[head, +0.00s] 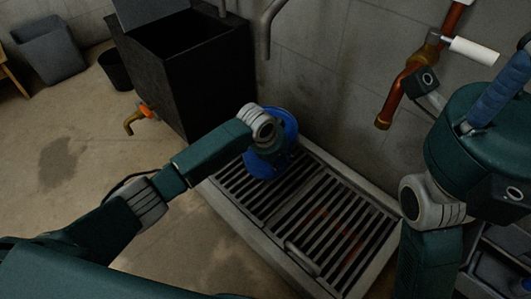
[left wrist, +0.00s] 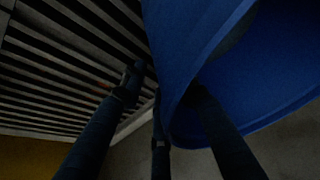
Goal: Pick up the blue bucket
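The blue bucket (head: 267,165) stands on the metal floor grate, beside the dark sink, in the head view. My left gripper (head: 270,150) reaches over it, and my wrist hides part of the bucket. In the left wrist view the blue bucket (left wrist: 185,40) fills the upper right. One dark finger of my left gripper (left wrist: 165,95) lies outside the bucket wall and another reaches past the rim inside. A gap shows between the outer finger and the wall, so the gripper looks open around it. My right arm shows at the right, but its gripper is not visible.
The slatted grate (head: 330,232) has a pale raised rim. A dark sink (head: 185,70) with a brass tap (head: 135,120) stands at left. Copper pipes (head: 400,85) run along the grey wall. A dark bin (head: 115,68) stands farther left.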

